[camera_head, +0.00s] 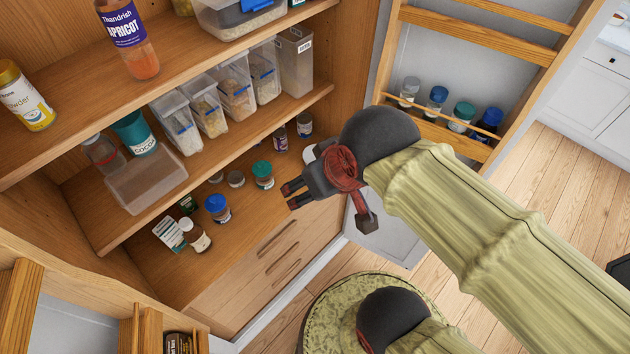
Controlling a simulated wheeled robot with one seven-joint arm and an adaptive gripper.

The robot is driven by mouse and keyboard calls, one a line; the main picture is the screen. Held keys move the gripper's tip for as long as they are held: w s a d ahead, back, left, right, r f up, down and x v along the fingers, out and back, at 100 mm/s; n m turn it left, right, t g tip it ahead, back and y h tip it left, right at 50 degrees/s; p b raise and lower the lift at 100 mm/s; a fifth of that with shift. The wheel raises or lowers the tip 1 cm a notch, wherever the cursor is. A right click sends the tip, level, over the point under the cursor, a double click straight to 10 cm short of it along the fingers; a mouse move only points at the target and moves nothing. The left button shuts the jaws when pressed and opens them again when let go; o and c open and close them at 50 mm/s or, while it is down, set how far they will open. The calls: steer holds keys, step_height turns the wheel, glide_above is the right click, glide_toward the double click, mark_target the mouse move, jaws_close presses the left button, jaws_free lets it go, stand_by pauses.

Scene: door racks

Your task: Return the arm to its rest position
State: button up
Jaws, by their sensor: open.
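My gripper (291,194) is in the middle of the head view, at the end of my arm, which reaches in from the lower right in a khaki sleeve. A jar with a teal lid (262,175) is just left of and above the fingertips. I cannot tell how far the fingers are from the shelf edge.
Shelves hold an apricot bottle (128,40), a yellow tin (22,97) and several clear containers (205,105). The open door's rack (435,130) with jars is behind my arm. Another door rack (150,330) is at lower left.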

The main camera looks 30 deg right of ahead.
step_height(320, 180, down, 27)
steer(key=b, duration=2.6)
steer(key=shift+r+b, duration=0.15)
steer(key=shift+b, duration=0.25)
steer(key=shift+w, duration=0.1)
steer(key=shift+c, duration=1.2)
